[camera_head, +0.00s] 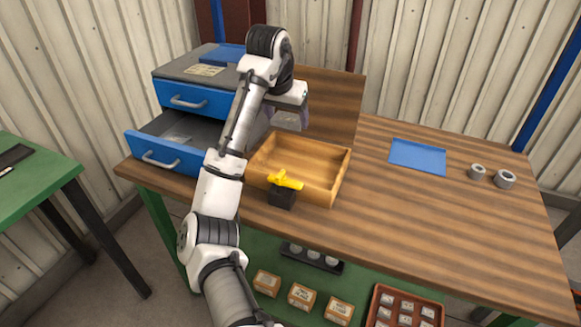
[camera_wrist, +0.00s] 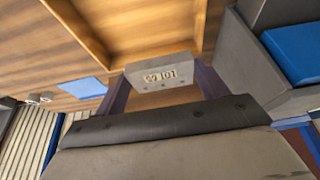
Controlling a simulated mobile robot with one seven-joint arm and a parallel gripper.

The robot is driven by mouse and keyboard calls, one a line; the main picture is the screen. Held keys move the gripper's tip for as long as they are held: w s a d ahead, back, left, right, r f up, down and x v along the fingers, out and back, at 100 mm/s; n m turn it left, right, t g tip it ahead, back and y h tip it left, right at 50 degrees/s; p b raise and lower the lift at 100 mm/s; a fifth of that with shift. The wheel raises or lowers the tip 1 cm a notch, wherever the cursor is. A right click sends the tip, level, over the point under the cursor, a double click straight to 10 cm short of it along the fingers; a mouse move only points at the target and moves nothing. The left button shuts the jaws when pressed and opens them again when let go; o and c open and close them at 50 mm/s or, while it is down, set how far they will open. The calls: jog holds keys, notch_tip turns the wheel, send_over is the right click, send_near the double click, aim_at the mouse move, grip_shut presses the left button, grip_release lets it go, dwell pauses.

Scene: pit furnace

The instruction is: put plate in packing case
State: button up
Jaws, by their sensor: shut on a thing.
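The plate is a small grey metal piece with raised characters (camera_wrist: 163,74), held between the two purple fingers of my gripper (camera_wrist: 162,88). In the head view my gripper (camera_head: 287,117) points down near the back left of an open wooden box (camera_head: 318,189), which looks like the packing case. The plate (camera_head: 287,123) shows there as a pale piece between the fingers, above bench height. The box's floor looks empty where I can see it. The box rim (camera_wrist: 88,42) shows beyond the plate in the wrist view. My arm hides part of the box's left side.
A grey cabinet with blue drawers (camera_head: 190,98) stands at left; its lower drawer (camera_head: 160,153) is pulled out. A yellow-handled black block (camera_head: 283,197) stands at the box's front. A blue sheet (camera_head: 418,156) and grey rings (camera_head: 504,179) lie right; the bench's right front is clear.

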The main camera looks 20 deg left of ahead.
jog(key=b, duration=0.1)
send_over(289, 170)
jog(key=s, duration=0.1)
notch_tip(289, 170, down, 10)
jog(key=shift+s+r, duration=0.15)
jog(key=shift+f, duration=2.5)
jog(key=shift+f, duration=0.15)
jog(key=o, duration=1.1)
jog(key=shift+p+v, duration=0.75)
jog(key=shift+v, duration=5.4)
